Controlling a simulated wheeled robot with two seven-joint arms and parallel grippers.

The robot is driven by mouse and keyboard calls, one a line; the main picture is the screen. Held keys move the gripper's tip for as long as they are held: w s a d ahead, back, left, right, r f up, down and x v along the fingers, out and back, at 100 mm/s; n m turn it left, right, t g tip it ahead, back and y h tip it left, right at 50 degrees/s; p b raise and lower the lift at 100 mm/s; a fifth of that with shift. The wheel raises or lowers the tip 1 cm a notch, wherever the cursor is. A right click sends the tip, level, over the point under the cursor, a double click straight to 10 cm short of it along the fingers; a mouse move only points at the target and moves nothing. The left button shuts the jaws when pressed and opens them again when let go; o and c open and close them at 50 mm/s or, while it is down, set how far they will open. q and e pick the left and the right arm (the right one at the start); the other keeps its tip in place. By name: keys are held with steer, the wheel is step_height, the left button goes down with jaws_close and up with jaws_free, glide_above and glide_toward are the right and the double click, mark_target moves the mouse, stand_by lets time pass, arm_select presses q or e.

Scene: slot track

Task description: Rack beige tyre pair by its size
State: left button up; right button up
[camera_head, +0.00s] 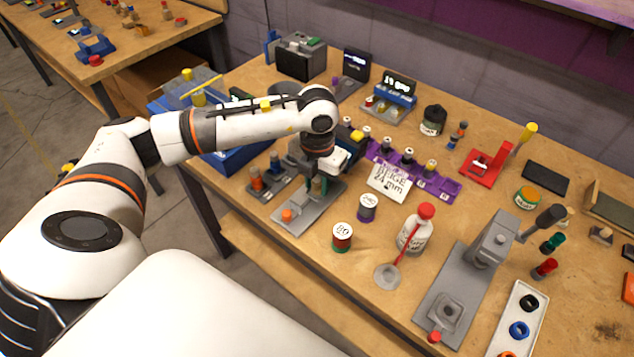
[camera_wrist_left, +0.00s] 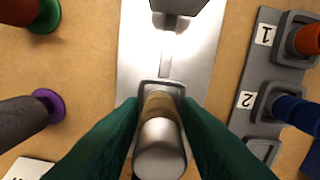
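My left gripper (camera_head: 318,186) points down over a grey metal plate (camera_head: 292,222). In the left wrist view its two green fingers (camera_wrist_left: 161,112) close in on both sides of an upright cylinder (camera_wrist_left: 160,135) with a metal top and a beige-brown band, and seem to touch it. The cylinder stands at a square grey socket on the plate (camera_wrist_left: 140,50); its lower end is hidden. A white card (camera_head: 388,182) reads "BEIGE 24 mm". Behind it is a purple rack (camera_head: 436,185) with several dark-topped posts. My right gripper is not in view.
A numbered grey socket tray (camera_head: 262,193) lies beside the plate. A grey press (camera_head: 490,245) stands farther right.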

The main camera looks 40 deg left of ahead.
arm_select(q)
jaws_close()
